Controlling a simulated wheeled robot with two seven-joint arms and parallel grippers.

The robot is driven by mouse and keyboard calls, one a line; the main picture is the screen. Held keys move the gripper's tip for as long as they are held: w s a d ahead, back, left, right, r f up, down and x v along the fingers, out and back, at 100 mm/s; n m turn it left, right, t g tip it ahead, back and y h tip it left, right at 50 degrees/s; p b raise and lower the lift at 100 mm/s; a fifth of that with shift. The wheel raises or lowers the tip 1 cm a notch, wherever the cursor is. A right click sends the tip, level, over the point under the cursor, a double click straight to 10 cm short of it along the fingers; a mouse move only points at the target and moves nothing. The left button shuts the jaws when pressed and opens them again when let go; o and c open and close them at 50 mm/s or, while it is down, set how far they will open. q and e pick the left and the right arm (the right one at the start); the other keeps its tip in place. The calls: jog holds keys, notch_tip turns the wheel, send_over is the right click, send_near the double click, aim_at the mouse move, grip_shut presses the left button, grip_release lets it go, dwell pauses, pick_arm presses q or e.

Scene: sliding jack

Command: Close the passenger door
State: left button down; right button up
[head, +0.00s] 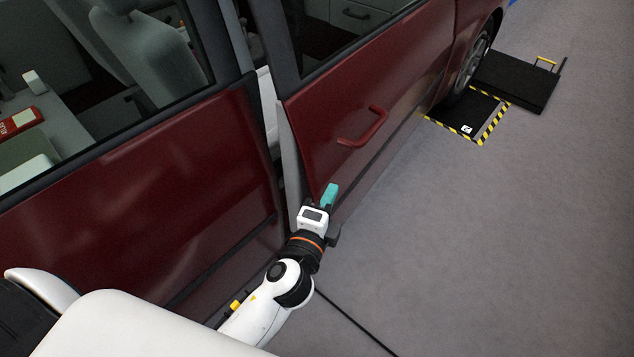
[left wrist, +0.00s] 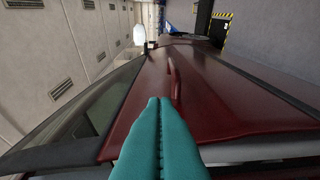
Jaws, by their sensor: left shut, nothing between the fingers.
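The dark red passenger door (head: 345,105) fills the upper middle of the head view, with a red bar handle (head: 364,127) on its outer face. Its left edge stands apart from the neighbouring red panel (head: 150,190), and a pale gap shows between them, so it looks ajar. My left gripper (head: 329,195) is at the lower left corner of the door, its teal fingertips together and empty. In the left wrist view the shut fingers (left wrist: 160,110) lie before the red door surface (left wrist: 140,85), with the handle (left wrist: 174,80) beyond. Contact cannot be told. My right gripper is not in view.
A wheel (head: 470,65) stands further along the car, by a black plate (head: 465,115) with yellow-black striped edges and a dark platform (head: 525,80). The grey floor (head: 480,240) right of the car is clear. A seat (head: 150,50) shows through the window.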

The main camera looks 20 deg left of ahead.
aim_at(296, 145)
pick_arm(q)
jog(key=w+a, duration=0.1)
jog(key=w, duration=0.2)
jog(key=w+a+p, duration=0.1)
jog(key=w, duration=0.3)
jog(key=w+a+p, duration=0.1)
jog(key=w+a, duration=0.1)
jog(key=w, duration=0.2)
jog(key=shift+w+a+r, duration=0.1)
jog(key=shift+w+r, duration=0.05)
jog(key=shift+r, duration=0.05)
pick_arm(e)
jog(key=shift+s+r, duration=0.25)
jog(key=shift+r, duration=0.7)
pick_arm(q)
jog(key=shift+a, duration=0.1)
jog(key=a, duration=0.2)
jog(key=w+a, duration=0.1)
jog(key=a, duration=0.5)
jog(key=shift+w+p, duration=0.35)
jog(key=shift+w, duration=0.05)
jog(key=shift+d, duration=0.15)
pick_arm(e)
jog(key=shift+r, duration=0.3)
pick_arm(q)
jog(key=shift+d, duration=0.1)
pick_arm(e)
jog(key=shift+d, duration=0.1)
